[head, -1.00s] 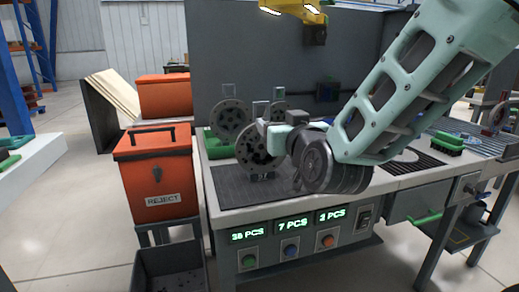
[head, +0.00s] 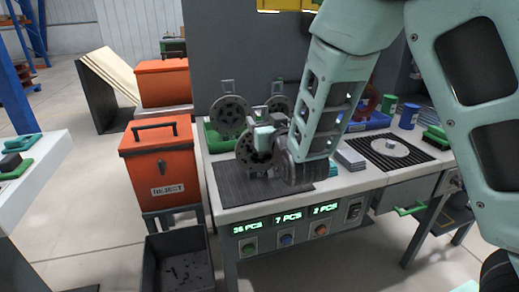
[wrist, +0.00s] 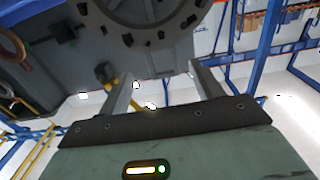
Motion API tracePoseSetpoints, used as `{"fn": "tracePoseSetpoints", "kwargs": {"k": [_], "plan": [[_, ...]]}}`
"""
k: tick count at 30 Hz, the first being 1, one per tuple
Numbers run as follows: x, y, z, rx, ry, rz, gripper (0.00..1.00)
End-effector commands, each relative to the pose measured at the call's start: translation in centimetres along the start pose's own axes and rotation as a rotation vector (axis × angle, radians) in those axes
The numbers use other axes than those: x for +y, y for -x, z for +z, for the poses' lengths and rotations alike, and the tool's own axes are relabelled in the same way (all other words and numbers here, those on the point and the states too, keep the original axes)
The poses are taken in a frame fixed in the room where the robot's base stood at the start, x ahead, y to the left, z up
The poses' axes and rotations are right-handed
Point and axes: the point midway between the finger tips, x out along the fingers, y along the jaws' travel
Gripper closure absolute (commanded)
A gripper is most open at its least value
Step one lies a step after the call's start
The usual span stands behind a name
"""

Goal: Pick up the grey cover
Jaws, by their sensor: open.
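Several round grey covers with holes hang near the back panel in the head view: one at the left (head: 229,114), one behind to the right (head: 280,103) and a lower one (head: 250,156) in front. My gripper (head: 265,137) is at the lower cover and partly hides it. In the wrist view a large dark grey round cover (wrist: 150,22) with holes crosses the top, beyond the two spread fingers of my gripper (wrist: 163,80). The gap between the fingers looks empty. I cannot tell whether the fingers touch the cover.
The workbench (head: 225,214) has a dark ribbed mat (head: 232,186) below the covers. An orange REJECT bin (head: 160,178) stands to the left, with a dark open bin (head: 180,270) on the floor. A slatted plate with a metal disc (head: 390,148) lies at the right.

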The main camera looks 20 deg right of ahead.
Motion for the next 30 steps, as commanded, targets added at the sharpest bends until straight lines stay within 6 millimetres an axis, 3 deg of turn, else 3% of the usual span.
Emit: {"fn": "tracePoseSetpoints", "kwargs": {"k": [8,17,26,30], "plan": [[0.0,-2.2,0.0,-0.001,0.001,0.001,0.35],[-0.4,-6.2,0.2,0.001,0.001,0.001,0.35],[-0.4,-6.8,0.3,-0.001,0.001,0.000,0.35],[-0.4,-6.8,0.3,-0.001,0.001,0.000,0.71]]}}
